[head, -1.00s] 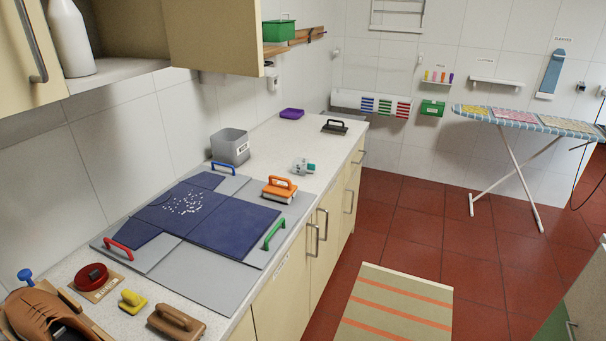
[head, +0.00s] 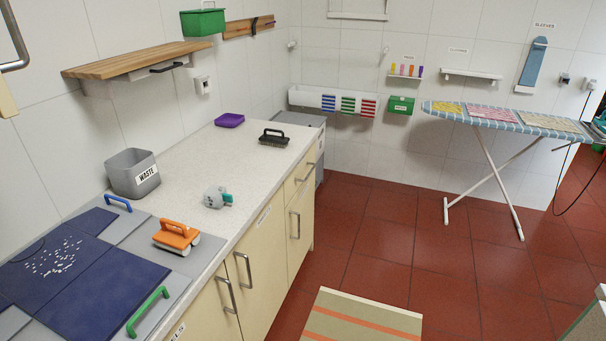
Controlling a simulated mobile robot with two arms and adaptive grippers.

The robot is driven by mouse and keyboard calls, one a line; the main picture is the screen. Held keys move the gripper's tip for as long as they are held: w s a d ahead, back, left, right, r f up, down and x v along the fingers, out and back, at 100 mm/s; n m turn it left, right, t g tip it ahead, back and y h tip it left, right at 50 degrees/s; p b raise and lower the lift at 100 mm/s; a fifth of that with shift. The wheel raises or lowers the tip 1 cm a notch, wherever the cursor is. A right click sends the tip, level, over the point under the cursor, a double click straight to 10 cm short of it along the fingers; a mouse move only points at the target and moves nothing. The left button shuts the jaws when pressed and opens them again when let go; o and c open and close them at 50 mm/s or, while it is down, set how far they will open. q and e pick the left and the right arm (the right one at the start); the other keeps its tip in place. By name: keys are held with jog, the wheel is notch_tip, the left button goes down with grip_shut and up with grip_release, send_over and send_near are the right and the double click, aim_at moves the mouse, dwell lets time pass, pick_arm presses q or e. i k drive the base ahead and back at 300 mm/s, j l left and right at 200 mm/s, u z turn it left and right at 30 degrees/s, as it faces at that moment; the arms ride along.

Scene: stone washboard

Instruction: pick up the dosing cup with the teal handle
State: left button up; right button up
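The dosing cup with the teal handle (head: 216,197) stands on the pale speckled worktop (head: 262,163), right of the grey waste bin. Its body is whitish grey and its teal handle (head: 228,198) points to the right. The worktop around it is bare. Neither of my grippers shows in the head view.
Near the cup are a grey bin marked WASTE (head: 133,174), an orange-handled tool (head: 176,237), a black-handled brush (head: 273,138) and a purple dish (head: 229,120). A board with blue cloth (head: 97,283) lies at lower left. Red floor (head: 375,235) is open beside the cabinets; a striped mat (head: 362,318) lies there.

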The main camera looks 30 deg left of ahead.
aim_at(220, 198)
jog(key=i+u, duration=0.1)
jog(key=i, duration=0.4)
jog(key=i+l+u, duration=0.1)
jog(key=i, duration=0.4)
jog(key=i+l+u, duration=0.1)
jog(key=i, duration=0.4)
jog(key=l, duration=0.1)
